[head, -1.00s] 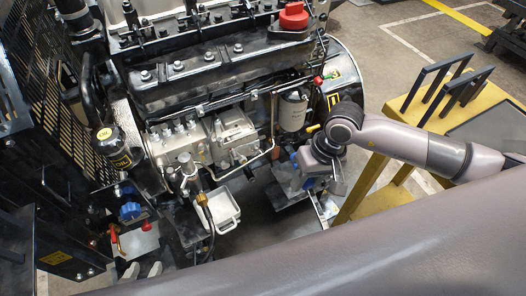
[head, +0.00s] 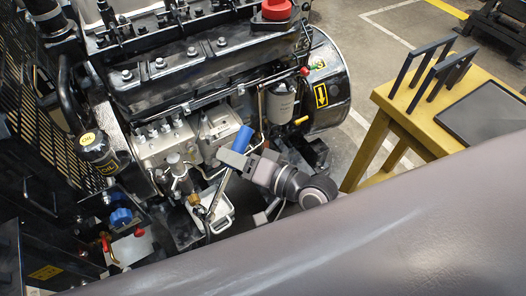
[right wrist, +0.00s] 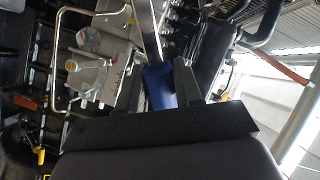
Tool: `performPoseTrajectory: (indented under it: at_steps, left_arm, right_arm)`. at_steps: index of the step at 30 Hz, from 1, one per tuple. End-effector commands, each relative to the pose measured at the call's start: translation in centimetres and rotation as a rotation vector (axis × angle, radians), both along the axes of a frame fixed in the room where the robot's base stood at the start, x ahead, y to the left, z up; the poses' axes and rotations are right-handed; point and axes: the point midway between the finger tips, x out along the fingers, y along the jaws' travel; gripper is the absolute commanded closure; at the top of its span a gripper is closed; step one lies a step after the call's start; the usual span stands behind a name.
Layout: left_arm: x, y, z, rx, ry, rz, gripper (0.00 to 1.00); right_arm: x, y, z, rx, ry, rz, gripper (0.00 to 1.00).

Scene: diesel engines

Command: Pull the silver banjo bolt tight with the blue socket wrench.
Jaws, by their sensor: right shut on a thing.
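My right gripper (head: 236,158) is shut on the blue socket wrench (head: 243,138) in front of the engine's side. The blue handle sticks out above the jaws, and the silver shaft slants down and left over a white tray. In the right wrist view the blue handle (right wrist: 160,88) sits between the two dark fingers (right wrist: 163,85), with the metal shaft running up past the frame's top. A brass-coloured fitting (head: 193,200) is left of the shaft's lower end. I cannot pick out the silver banjo bolt or tell whether the socket touches it. My left gripper is not in view.
The diesel engine (head: 170,90) fills the upper left. The white tray (head: 222,222) is below its side. A yellow table (head: 400,118) with black uprights stands at the right. A black mesh guard (head: 35,110) is at the left. Open floor lies between engine and table.

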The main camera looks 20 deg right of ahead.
Motion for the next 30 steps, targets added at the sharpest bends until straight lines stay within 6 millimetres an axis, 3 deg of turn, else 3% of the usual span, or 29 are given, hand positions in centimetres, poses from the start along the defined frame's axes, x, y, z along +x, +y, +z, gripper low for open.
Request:
performPoseTrajectory:
  at_steps: [15,22,30]
  left_arm:
    - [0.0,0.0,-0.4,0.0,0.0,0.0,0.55]
    - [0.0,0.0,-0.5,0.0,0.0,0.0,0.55]
    - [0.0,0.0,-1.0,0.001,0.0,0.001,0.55]
  right_arm:
    - [-1.5,-5.3,1.5,0.121,-0.281,-0.344,1.0]
    - [-1.4,-5.8,1.6,0.123,-0.305,-0.373,1.0]
    - [0.5,-5.4,1.6,0.124,-0.305,-0.372,1.0]
